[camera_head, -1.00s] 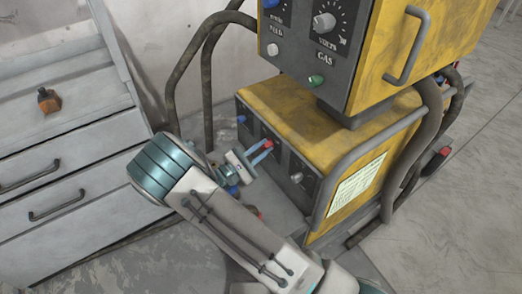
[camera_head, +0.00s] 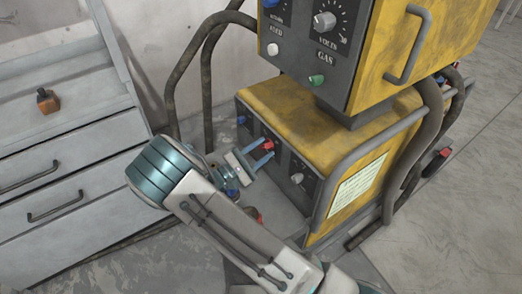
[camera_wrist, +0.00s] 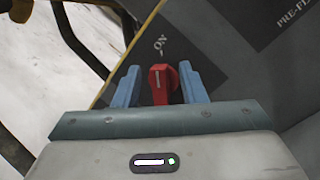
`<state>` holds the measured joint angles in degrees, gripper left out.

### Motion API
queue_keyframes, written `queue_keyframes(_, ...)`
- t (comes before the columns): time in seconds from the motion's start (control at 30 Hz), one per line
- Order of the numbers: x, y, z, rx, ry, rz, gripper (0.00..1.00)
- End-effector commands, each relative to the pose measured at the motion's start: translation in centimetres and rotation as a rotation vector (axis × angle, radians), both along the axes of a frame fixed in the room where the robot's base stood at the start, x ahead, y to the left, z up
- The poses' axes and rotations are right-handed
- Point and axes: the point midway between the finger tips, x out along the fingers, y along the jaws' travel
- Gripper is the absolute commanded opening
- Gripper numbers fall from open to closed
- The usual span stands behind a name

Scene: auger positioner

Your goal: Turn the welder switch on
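The welder switch (camera_wrist: 160,84) is a red knob on the dark front panel of the lower yellow welder unit (camera_head: 300,112). It also shows in the head view (camera_head: 267,144). The wrist view shows a white mark on the knob, pointing up toward the printed word ON. My gripper (camera_wrist: 160,88) is open, with one blue finger on each side of the knob. The left finger stands apart from it; the right one is very close, and I cannot tell whether it touches. In the head view my gripper (camera_head: 262,153) is in front of the panel.
A grey knob (camera_head: 297,178) and a blue button (camera_head: 241,120) are on the same panel. The upper yellow unit (camera_head: 430,40) overhangs it. Curved dark pipes (camera_head: 178,85) stand behind at left. A grey drawer cabinet (camera_head: 70,160) carries a small orange bottle (camera_head: 47,101).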

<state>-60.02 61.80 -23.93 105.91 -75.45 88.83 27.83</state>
Motion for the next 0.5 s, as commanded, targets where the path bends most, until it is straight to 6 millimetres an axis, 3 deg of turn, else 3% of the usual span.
queue_keyframes(0.27,-0.3,0.4,0.0,-0.001,0.000,-0.001,0.38)
queue_keyframes(0.5,-2.6,4.1,-0.2,0.000,0.001,0.005,0.38)
